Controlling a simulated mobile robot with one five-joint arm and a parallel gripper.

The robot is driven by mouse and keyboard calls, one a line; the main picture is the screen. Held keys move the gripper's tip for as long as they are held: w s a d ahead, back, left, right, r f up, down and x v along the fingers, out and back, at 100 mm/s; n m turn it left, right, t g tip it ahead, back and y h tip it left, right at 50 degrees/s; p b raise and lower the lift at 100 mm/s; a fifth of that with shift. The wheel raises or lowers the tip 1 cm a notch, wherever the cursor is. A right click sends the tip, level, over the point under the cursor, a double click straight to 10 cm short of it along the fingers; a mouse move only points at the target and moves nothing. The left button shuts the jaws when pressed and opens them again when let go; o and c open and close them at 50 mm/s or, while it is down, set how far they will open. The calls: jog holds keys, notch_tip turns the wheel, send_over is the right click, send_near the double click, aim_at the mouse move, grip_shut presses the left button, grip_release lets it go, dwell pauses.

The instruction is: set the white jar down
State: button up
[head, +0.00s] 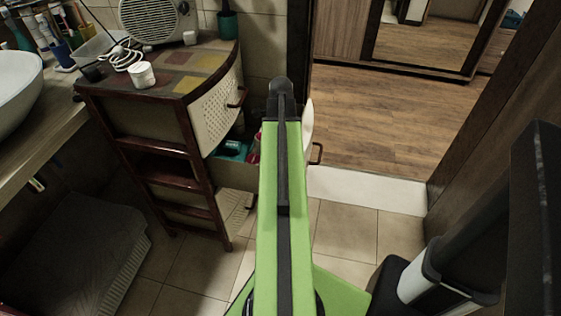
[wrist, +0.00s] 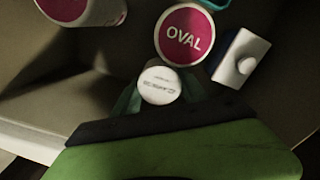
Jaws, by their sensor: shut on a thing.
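In the wrist view a small white jar (wrist: 161,84) with dark lettering on its round lid stands between the fingers of my gripper (wrist: 158,97). The gripper is shut on it. The jar is inside a pale drawer (wrist: 42,138), close to a pink-topped container marked OVAL. I cannot tell whether the jar's base touches the drawer floor. In the head view my green arm hides the gripper and this jar.
In the drawer, the OVAL container (wrist: 186,34) and a white box (wrist: 240,58) with a round knob are close beyond the jar; a pink-and-white container (wrist: 84,8) is at upper left. In the head view, another white pot (head: 141,75) stands on the cabinet top (head: 180,72).

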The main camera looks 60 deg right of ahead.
notch_tip(320, 180, down, 5)
jog(key=b, duration=0.4)
jog(key=shift+r+b, duration=0.15)
jog(key=shift+b, duration=0.25)
jog(key=shift+r, duration=0.25)
jog(key=shift+f, duration=0.15)
jog(key=o, duration=1.4)
notch_tip(320, 180, up, 12)
jog(key=p, duration=1.2)
